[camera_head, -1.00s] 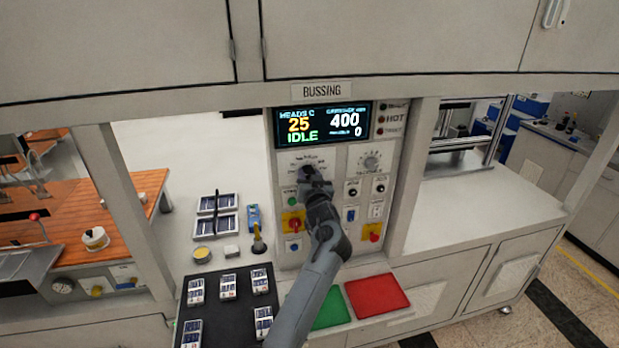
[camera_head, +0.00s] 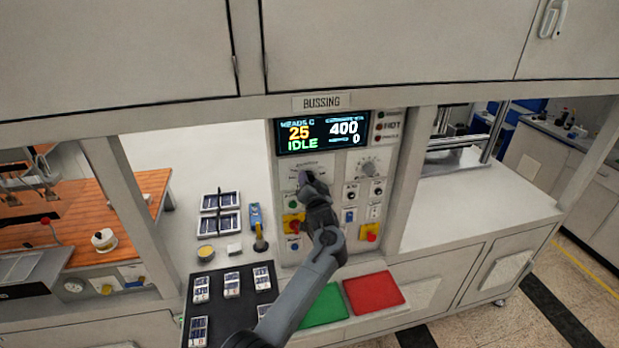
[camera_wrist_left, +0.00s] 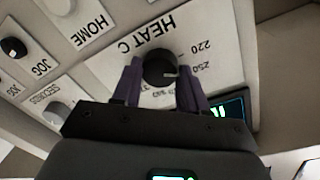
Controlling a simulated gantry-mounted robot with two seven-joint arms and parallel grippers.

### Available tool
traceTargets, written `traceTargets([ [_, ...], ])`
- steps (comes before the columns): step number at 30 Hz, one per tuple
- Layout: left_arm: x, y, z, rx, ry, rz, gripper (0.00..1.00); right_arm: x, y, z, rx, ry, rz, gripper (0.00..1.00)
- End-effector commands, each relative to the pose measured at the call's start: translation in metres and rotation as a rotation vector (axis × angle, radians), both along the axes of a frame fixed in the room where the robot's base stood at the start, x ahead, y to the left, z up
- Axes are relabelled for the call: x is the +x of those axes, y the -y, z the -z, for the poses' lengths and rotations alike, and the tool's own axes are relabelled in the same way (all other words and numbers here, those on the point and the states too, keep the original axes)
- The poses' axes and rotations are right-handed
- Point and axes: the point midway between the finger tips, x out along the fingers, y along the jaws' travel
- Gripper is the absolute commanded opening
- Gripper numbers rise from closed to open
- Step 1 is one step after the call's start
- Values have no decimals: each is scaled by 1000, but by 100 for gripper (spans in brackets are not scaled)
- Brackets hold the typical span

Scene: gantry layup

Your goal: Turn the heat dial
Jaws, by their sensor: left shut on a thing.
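The heat dial (camera_wrist_left: 158,66) is a round black knob with a pale pointer mark on a white plate labelled HEAT C in the left wrist view. My left gripper (camera_wrist_left: 160,84) has its two purple fingers on either side of the dial and is shut on it. In the head view my left gripper (camera_head: 306,180) reaches the panel (camera_head: 330,228) below the display (camera_head: 322,133) and covers the dial. The display reads 25, IDLE, 400 and 0. My right gripper is not in view.
A second dial (camera_head: 369,166) is to the right on the panel. Yellow-backed switches (camera_head: 370,232) are lower down. A green pad (camera_head: 326,305) and a red pad (camera_head: 373,292) lie in front. A black tray (camera_head: 222,317) with several small cells is at the left.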

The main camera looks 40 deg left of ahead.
Motion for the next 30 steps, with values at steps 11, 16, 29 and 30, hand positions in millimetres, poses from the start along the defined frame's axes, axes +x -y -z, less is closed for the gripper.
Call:
traceTargets([
  [11, 0, 0, 0, 36, -42, -1, 12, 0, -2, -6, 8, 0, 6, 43],
  [16, 0, 0, 0, 35, -41, -1, 12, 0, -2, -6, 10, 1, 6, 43],
  [29, 0, 0, 0, 34, -41, 0, 68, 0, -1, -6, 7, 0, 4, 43],
  [30, 0, 0, 0, 34, -41, 0, 68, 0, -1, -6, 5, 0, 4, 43],
])
